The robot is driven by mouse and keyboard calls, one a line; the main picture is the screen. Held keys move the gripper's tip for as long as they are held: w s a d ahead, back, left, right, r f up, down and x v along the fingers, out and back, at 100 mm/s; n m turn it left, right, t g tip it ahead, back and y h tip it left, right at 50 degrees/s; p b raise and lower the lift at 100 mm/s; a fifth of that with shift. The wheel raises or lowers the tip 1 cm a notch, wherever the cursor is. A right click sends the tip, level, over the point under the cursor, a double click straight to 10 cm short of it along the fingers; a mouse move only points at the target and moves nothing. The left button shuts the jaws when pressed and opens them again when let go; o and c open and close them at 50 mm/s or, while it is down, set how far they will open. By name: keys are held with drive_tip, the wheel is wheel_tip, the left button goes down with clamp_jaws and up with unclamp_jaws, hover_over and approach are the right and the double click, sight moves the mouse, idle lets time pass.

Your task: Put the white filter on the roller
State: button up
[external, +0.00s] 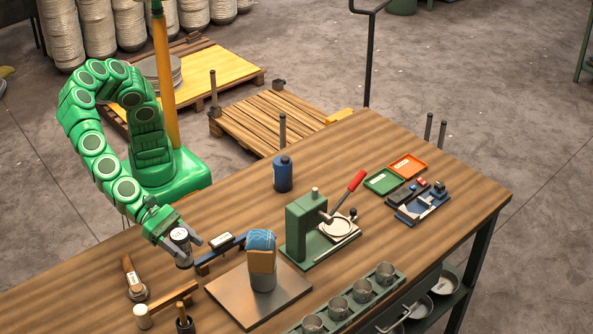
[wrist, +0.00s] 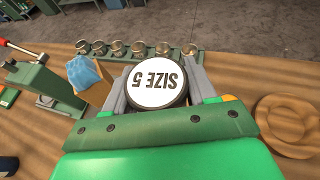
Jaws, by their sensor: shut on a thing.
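My gripper (external: 186,246) is shut on a round piece with a white "SIZE 5" face (external: 180,235) and a dark rim. The wrist view shows this white-faced piece (wrist: 157,85) upright between the two grey fingers, its lettering upside down. It is held over the left part of the bench, left of a blue bar (external: 220,250) with a small labelled block on it. A small white cylinder (external: 142,317) stands near the bench's front left. I cannot tell which thing is the roller, nor surely whether the held piece is the white filter.
Several metal cups (external: 363,290) line the front edge. A blue bottle (external: 283,174) stands at the back.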

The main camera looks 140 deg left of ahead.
drive_tip(key=s+d+f+n+g+y, duration=0.1)
drive_tip(key=s+f+n+y, duration=0.1)
drive_tip(key=s, duration=1.4)
drive_tip(key=s+f+n+y, duration=0.1)
drive_tip(key=s, duration=1.6)
hover_over(132, 276)
drive_tip(key=shift+g, duration=0.3)
drive_tip(key=shift+f, duration=6.55)
drive_tip(key=shift+f, duration=0.1)
drive_tip(key=o, duration=1.1)
